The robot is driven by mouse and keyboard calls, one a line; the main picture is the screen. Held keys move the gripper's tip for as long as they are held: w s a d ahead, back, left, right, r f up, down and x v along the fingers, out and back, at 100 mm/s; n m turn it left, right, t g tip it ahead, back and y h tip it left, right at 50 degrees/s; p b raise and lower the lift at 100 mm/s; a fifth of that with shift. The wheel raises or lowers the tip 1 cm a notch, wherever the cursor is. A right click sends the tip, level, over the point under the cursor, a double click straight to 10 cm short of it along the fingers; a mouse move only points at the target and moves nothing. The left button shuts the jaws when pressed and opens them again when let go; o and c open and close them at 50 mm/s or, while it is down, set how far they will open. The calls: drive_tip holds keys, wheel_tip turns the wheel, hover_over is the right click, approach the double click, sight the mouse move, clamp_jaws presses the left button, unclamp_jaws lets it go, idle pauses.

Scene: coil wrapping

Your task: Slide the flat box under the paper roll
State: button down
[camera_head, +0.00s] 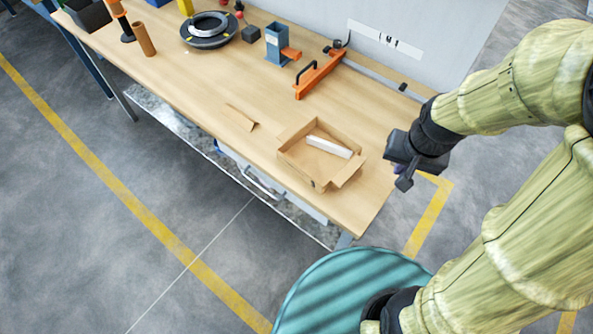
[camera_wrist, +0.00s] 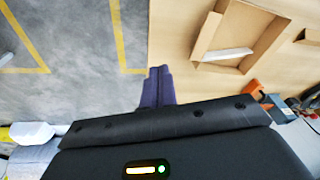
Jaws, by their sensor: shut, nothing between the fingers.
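An open, shallow cardboard box (camera_head: 289,158) lies on the table near its front right corner, with a white bar (camera_head: 329,147) inside. The box (camera_wrist: 204,35) also shows at upper right in the wrist view. A brown upright cylinder (camera_head: 144,39), possibly the paper roll, stands at the far left of the table. A flat brown piece (camera_head: 241,117) lies left of the box; I cannot tell which of the two is the flat box. My gripper (camera_head: 402,181) is right of the open box, apart from it, by the table's right end. Its dark fingers (camera_wrist: 158,86) are shut and empty.
A dark ring-shaped coil (camera_head: 208,31), a blue-grey holder (camera_head: 277,46) and an orange tool with a black handle (camera_head: 318,75) stand along the back. A wall bounds the table behind. The middle of the table (camera_head: 195,85) is mostly clear.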

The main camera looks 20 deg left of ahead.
drive_tip(key=s+a+f+m+g+p, duration=0.1)
drive_tip(key=a+f+p, duration=0.1)
drive_tip(key=a, duration=1)
drive_tip(key=s+a+f+m+g+p, duration=0.1)
drive_tip(key=a+f, duration=0.3)
drive_tip(key=a, duration=0.9)
drive_tip(key=shift+f+m+p, duration=0.35)
drive_tip(key=shift+m+p, duration=0.05)
drive_tip(key=shift+m, duration=0.4)
wheel_tip(320, 180, down, 10)
drive_tip(key=shift+r, duration=0.15)
drive_tip(key=w+p, duration=0.1)
drive_tip(key=w+d+p, duration=0.1)
drive_tip(key=w, duration=0.1)
drive_tip(key=shift+d, duration=0.1)
drive_tip(key=shift+w+d, duration=0.1)
drive_tip(key=shift+w, duration=0.25)
